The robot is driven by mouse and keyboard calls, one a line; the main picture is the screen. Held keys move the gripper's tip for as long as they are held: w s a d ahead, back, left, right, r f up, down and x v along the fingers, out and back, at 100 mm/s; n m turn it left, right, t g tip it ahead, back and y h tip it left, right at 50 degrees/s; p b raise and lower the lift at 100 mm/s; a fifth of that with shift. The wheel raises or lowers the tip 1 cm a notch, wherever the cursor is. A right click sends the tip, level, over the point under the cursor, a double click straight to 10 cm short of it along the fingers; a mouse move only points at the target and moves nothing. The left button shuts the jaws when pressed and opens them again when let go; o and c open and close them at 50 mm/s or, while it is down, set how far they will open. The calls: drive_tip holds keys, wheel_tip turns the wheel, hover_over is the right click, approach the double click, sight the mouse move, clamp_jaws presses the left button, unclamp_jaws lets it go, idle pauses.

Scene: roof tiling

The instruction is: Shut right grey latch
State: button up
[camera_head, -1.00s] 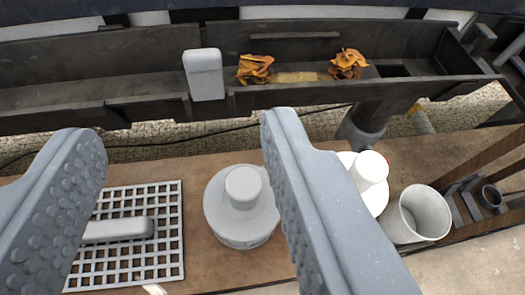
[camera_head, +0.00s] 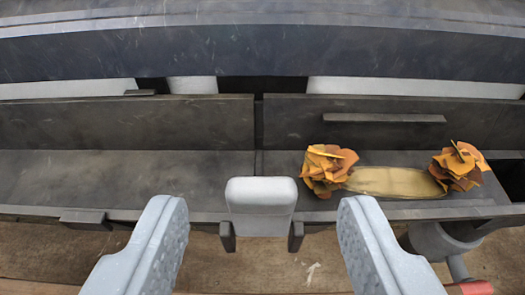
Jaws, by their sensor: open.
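A light grey latch (camera_head: 261,205) sits at the front edge of the dark gutter (camera_head: 115,180), near the middle of the view. It stands upright between two small dark brackets under the lip. My gripper (camera_head: 255,225) is open, with one finger to the left of the latch and one to the right. Both fingers are apart from it in the picture, and nothing is between them but the latch. How far the fingertips are from it in depth I cannot tell.
In the gutter to the right lie two clumps of orange leaves (camera_head: 326,168) (camera_head: 460,167) with a yellowish strip (camera_head: 393,182) between them. A grey downpipe (camera_head: 440,242) hangs below at the right. A small dark tab (camera_head: 83,218) sits on the front lip at the left.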

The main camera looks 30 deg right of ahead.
sight(262, 214)
drive_tip(key=shift+b+x, duration=0.3)
drive_tip(key=shift+x, duration=0.95)
drive_tip(key=c, duration=1)
drive_tip(key=shift+s+d, duration=0.1)
drive_tip(key=shift+d, duration=0.2)
drive_tip(key=shift+a, duration=0.1)
drive_tip(key=shift+o, duration=0.2)
drive_tip(key=shift+r, duration=0.1)
